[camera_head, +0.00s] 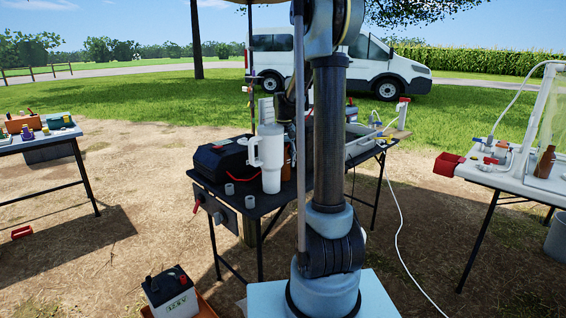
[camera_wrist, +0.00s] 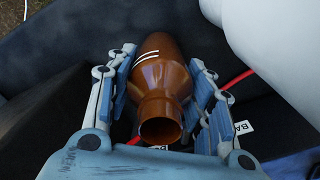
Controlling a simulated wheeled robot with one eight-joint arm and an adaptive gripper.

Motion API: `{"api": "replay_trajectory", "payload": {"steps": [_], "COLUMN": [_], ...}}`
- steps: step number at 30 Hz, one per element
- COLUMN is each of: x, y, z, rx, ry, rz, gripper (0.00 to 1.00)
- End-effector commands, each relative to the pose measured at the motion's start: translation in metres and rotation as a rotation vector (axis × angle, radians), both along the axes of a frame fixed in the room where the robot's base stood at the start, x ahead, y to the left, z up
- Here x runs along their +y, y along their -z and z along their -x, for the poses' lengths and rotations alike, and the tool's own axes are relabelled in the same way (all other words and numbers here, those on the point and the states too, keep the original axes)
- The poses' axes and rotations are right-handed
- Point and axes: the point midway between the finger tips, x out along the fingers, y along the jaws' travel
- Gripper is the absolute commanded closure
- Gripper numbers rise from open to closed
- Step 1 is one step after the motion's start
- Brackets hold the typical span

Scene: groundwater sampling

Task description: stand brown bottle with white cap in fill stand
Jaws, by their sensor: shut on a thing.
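A brown bottle (camera_wrist: 160,80) sits between the fingers of my gripper (camera_wrist: 160,62) in the wrist view. The fingers press on both sides of its body. Its open mouth faces the wrist camera, and no white cap shows on it. In the head view a brown patch of a bottle (camera_head: 287,160) shows beside a white handled jug (camera_head: 268,156), mostly hidden by the jug and my arm. Another brown bottle (camera_head: 545,162) stands upright on the right table, in front of a pale upright panel. I cannot tell for certain which thing is the fill stand.
The dark middle table (camera_head: 262,203) bears a black case (camera_head: 222,158) and small grey cups (camera_head: 250,201). A red cable (camera_wrist: 237,79) runs close behind the bottle. The right table (camera_head: 490,174) has a red bin (camera_head: 447,164) at its edge. Bare ground separates the tables.

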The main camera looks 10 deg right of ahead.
Motion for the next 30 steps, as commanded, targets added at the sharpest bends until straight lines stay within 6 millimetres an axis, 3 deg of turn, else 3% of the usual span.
{"api": "replay_trajectory", "payload": {"steps": [8,9,12,23,30], "x": [0.0,0.0,0.0,0.001,0.001], "y": [0.001,0.001,0.001,0.0,-0.023], "z": [0.0,0.0,0.0,0.0,0.0], "rx": [0.0,0.0,0.0,0.0,0.0], "ry": [0.0,0.0,0.0,-0.001,-0.001], "rz": [0.0,0.0,0.0,0.0,0.0], "gripper": [0.85,0.5,0.32,0.32,0.32]}}
